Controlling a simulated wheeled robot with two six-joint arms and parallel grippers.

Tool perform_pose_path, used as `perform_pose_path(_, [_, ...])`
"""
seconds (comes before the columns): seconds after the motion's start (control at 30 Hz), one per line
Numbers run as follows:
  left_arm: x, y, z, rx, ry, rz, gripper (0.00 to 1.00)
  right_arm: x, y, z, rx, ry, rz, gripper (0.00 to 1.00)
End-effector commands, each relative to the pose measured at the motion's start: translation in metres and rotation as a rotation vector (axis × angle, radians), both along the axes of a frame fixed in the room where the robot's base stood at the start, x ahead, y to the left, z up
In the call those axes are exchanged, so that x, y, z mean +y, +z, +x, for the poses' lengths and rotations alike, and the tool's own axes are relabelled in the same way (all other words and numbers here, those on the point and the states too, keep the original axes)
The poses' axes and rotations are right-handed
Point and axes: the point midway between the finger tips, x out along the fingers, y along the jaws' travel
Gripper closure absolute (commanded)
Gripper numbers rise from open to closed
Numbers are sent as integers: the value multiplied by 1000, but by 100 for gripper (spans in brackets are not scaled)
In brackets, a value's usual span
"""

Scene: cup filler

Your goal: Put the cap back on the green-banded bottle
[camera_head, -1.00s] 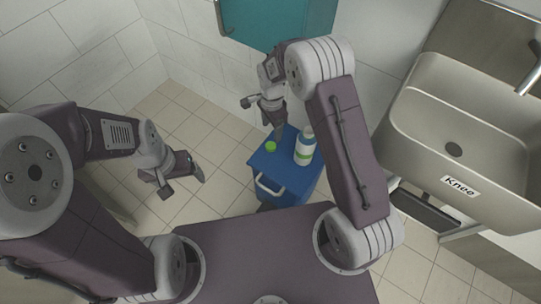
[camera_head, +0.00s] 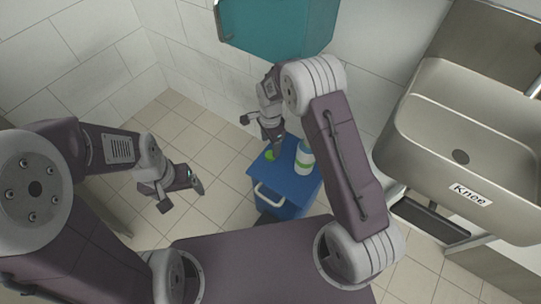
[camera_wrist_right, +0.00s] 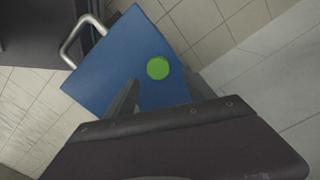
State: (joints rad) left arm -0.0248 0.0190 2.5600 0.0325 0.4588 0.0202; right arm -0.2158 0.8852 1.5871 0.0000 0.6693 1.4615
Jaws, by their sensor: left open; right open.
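The bottle (camera_head: 304,159) is white with a green band and stands upright on the blue cart top (camera_head: 282,182). The green cap (camera_head: 270,155) lies on the same top, left of the bottle, and is partly covered by my right gripper in the head view. In the right wrist view the green cap (camera_wrist_right: 158,68) lies just beyond the fingers, with nothing between them. My right gripper (camera_head: 273,138) points down over the cap and is open. My left gripper (camera_head: 182,195) is open and empty over the floor, left of the cart. The bottle is not visible in the right wrist view.
The cart has a light handle (camera_head: 268,196) on its near left side. A metal sink (camera_head: 465,140) is at the right and a teal cabinet (camera_head: 275,25) hangs on the wall behind. Tiled floor (camera_head: 215,155) is free left of the cart.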

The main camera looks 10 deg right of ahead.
Motion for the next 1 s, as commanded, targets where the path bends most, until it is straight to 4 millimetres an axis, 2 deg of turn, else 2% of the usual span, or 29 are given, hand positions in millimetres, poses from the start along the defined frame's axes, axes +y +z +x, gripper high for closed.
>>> perform_pose_path(0.13, [0,-8,0,0,0,0,17,0,-10,-1,1,0,0,38])
perform_pose_path(0.3, [0,-30,0,0,0,0,17,-2,-41,-4,2,0,-1,38])
perform_pose_path(0.4, [0,-35,0,0,0,0,17,-1,-52,-3,0,0,0,38])
perform_pose_path(0.73, [0,-32,0,0,0,0,17,-1,-52,-3,0,0,0,38])
perform_pose_path(0.77, [0,-32,0,0,0,0,17,-1,-52,-3,0,0,0,40])
perform_pose_path(0.9, [0,-32,0,0,0,0,17,-1,-52,-3,0,0,0,79])
perform_pose_path(0.97, [0,-32,0,0,0,0,17,-1,-52,-3,0,0,0,96])
perform_pose_path(1.0, [0,-32,0,0,0,0,17,-1,-52,-3,0,0,0,100])
